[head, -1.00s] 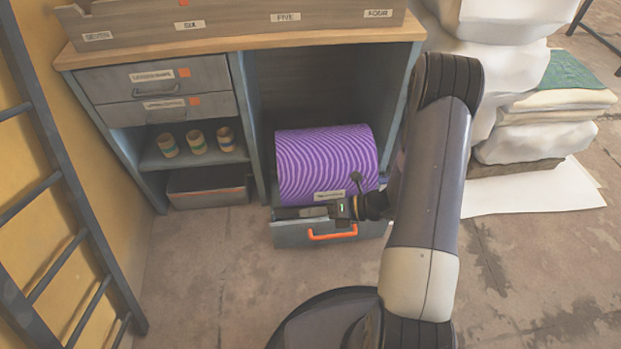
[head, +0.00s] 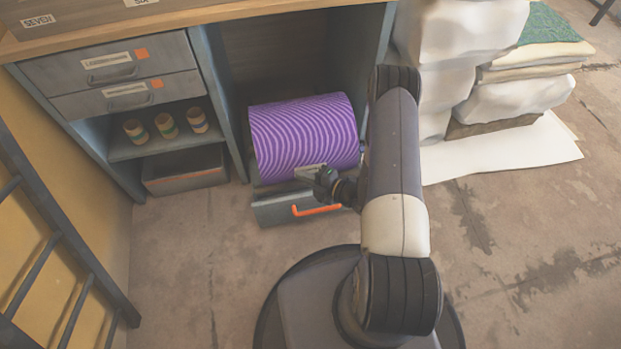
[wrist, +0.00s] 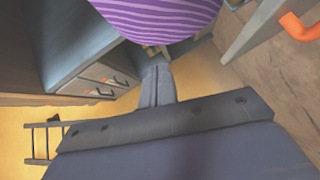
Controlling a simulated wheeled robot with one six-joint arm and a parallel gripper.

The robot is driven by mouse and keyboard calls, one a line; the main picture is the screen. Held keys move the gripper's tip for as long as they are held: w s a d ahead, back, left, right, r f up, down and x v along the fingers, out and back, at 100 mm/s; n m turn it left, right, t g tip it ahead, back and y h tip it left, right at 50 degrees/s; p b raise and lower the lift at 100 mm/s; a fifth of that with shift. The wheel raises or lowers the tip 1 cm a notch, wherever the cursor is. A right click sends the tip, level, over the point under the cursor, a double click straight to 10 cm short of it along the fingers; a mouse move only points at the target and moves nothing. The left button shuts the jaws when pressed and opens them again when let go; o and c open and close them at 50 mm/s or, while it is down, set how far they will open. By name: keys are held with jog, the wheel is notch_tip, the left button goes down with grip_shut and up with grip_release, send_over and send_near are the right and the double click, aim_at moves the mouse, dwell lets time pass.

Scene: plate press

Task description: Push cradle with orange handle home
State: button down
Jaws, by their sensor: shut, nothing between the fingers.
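The cradle (head: 272,213) is a grey drawer with an orange handle (head: 316,210) on its front. It stands out of the lower right bay of the cabinet and carries a large purple striped roll (head: 303,135). My gripper (head: 300,171) is shut and empty. It points left, in front of the roll's lower part and above the cradle's front edge; I cannot tell whether it touches either. In the wrist view the shut fingers (wrist: 157,83) reach below the roll (wrist: 160,14), and the orange handle (wrist: 298,27) is at the top right.
The cabinet (head: 222,95) has two closed drawers at left, three small striped rolls (head: 166,126) on a shelf and a grey bin (head: 186,171) below. A ladder (head: 60,235) leans at left. White wrapped stacks (head: 455,60) and sheets stand right.

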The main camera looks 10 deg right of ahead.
aim_at(277, 160)
jog(key=w+a, duration=0.1)
jog(key=w, duration=0.1)
jog(key=w+a+f+b, duration=0.1)
jog(key=w, duration=0.1)
jog(key=w+a+f+b, duration=0.1)
jog(key=w+a, duration=0.1)
jog(key=shift+w+f, duration=0.15)
jog(key=shift+w, duration=0.15)
jog(key=shift+w+f, duration=0.1)
jog(key=shift+w, duration=0.3)
jog(key=shift+w, duration=0.1)
